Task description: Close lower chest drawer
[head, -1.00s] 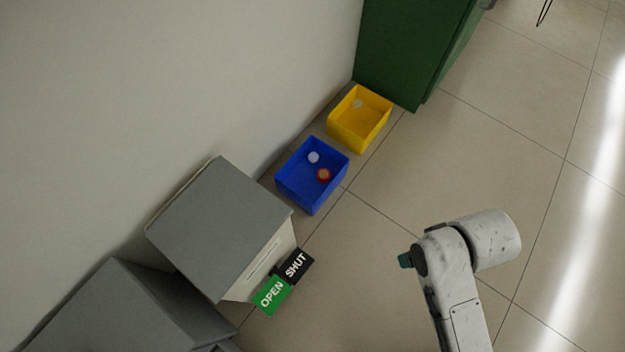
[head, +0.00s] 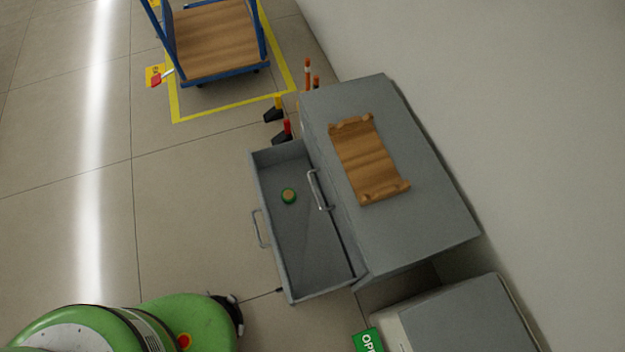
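In the head view a grey chest (head: 420,190) stands against the wall on the right. Its lower drawer (head: 328,270) is pulled out to the left, with a handle (head: 260,229) on its front. A small green round thing with a tan top (head: 289,196) lies inside the drawer. Another handle (head: 318,190) is on the chest's face, above the drawer's inner end; the front behind it looks flush with the chest. My gripper is not in view.
A wooden tray (head: 365,160) lies on the chest. A blue trolley (head: 215,40) stands at the top inside yellow floor tape. Small black-based posts (head: 275,112) stand beyond the drawer. A grey cabinet (head: 465,318) with a green OPEN sign (head: 368,342) is lower right. Floor left of the drawer is clear.

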